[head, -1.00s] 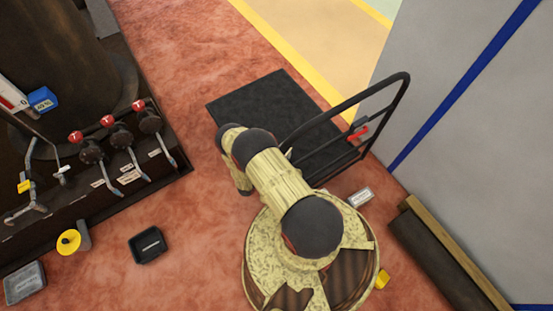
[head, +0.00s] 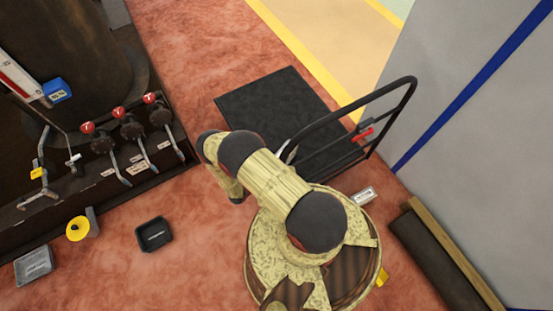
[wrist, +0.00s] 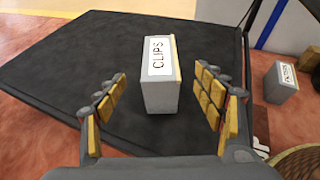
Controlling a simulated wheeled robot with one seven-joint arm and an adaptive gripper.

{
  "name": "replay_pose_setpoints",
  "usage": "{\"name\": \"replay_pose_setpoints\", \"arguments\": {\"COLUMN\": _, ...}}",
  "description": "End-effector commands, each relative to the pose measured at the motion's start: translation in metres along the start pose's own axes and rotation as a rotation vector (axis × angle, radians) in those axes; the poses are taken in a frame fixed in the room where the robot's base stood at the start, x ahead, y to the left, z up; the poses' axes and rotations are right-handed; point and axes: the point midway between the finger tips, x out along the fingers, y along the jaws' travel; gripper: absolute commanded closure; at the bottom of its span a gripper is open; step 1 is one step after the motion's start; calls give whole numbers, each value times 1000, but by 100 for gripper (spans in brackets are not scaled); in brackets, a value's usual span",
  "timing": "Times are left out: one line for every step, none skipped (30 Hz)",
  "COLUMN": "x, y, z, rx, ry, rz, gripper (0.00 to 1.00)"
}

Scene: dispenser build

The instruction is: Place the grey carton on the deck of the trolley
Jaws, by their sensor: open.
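A grey carton (wrist: 162,96) with a white label reading CLIPS stands upright on the black deck of the trolley (wrist: 75,75) in the wrist view. My gripper (wrist: 165,80) is open, with one yellow-padded finger on each side of the carton. Gaps show between the carton and both fingers. In the head view the trolley deck (head: 270,105) lies flat on the floor area beyond my arm. The carton and my gripper's fingers cannot be made out there; my arm covers part of the deck.
A second small grey carton (wrist: 281,82) stands off the deck, right of it; the head view shows it by the trolley handle (head: 395,95). A black tray (head: 154,234), yellow funnel (head: 78,228) and grey tray (head: 34,265) lie left. A grey wall (head: 470,120) stands right.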

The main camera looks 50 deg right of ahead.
Motion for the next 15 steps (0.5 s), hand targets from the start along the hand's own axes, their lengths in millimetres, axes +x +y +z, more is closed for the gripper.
{"name": "replay_pose_setpoints", "arguments": {"x": -6, "y": 1, "z": 1, "rx": -1, "ry": 0, "rz": 2, "gripper": 31}}
{"name": "replay_pose_setpoints", "arguments": {"x": -9, "y": 1, "z": 1, "rx": -1, "ry": 0, "rz": 2, "gripper": 31}}
{"name": "replay_pose_setpoints", "arguments": {"x": -12, "y": 1, "z": 1, "rx": 0, "ry": 0, "rz": 2, "gripper": 31}}
{"name": "replay_pose_setpoints", "arguments": {"x": -14, "y": 1, "z": 1, "rx": 0, "ry": 0, "rz": 1, "gripper": 31}}
{"name": "replay_pose_setpoints", "arguments": {"x": -15, "y": 1, "z": 1, "rx": 1, "ry": 0, "rz": 1, "gripper": 31}}
{"name": "replay_pose_setpoints", "arguments": {"x": -17, "y": 2, "z": 2, "rx": 4, "ry": 0, "rz": 0, "gripper": 31}}
{"name": "replay_pose_setpoints", "arguments": {"x": -18, "y": 4, "z": 4, "rx": 8, "ry": 0, "rz": -2, "gripper": 31}}
{"name": "replay_pose_setpoints", "arguments": {"x": -20, "y": 7, "z": 6, "rx": 14, "ry": -1, "rz": -4, "gripper": 31}}
{"name": "replay_pose_setpoints", "arguments": {"x": -22, "y": 13, "z": 12, "rx": 26, "ry": -1, "rz": -9, "gripper": 31}}
{"name": "replay_pose_setpoints", "arguments": {"x": -23, "y": 18, "z": 18, "rx": 38, "ry": -1, "rz": -14, "gripper": 31}}
{"name": "replay_pose_setpoints", "arguments": {"x": -26, "y": 24, "z": 25, "rx": 52, "ry": -2, "rz": -21, "gripper": 31}}
{"name": "replay_pose_setpoints", "arguments": {"x": -29, "y": 34, "z": 36, "rx": 75, "ry": -2, "rz": -31, "gripper": 31}}
{"name": "replay_pose_setpoints", "arguments": {"x": -32, "y": 41, "z": 46, "rx": 94, "ry": -2, "rz": -42, "gripper": 31}}
{"name": "replay_pose_setpoints", "arguments": {"x": -36, "y": 48, "z": 56, "rx": 113, "ry": -2, "rz": -52, "gripper": 31}}
{"name": "replay_pose_setpoints", "arguments": {"x": -41, "y": 58, "z": 71, "rx": 142, "ry": -1, "rz": -67, "gripper": 31}}
